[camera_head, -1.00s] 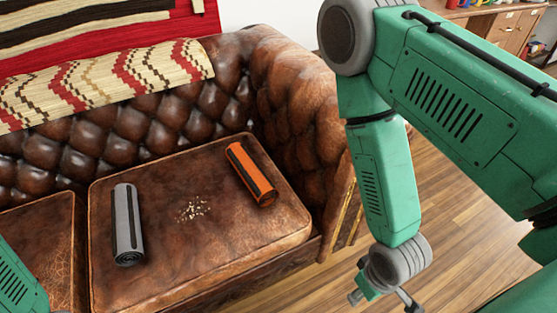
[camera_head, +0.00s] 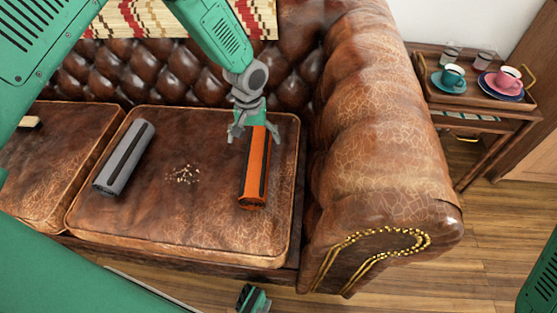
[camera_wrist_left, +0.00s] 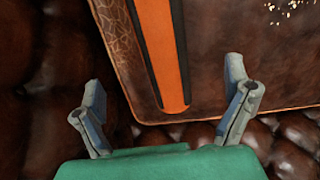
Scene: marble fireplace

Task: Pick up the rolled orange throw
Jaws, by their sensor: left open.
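The rolled orange throw (camera_head: 254,175), orange with dark stripes, lies on the right part of the brown leather seat cushion (camera_head: 220,235). My left gripper (camera_head: 254,137) is open over the throw's back end, with a finger on either side of it in the head view. In the left wrist view, the orange throw (camera_wrist_left: 158,45) runs between the open fingers of the left gripper (camera_wrist_left: 164,80). I cannot tell whether the fingers touch it.
A rolled grey throw (camera_head: 124,158) lies at the cushion's left, with crumbs (camera_head: 185,174) between the two rolls. The tufted backrest (camera_head: 140,75) and the thick armrest (camera_head: 380,130) bound the seat. A side table (camera_head: 490,118) with cups stands at the right.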

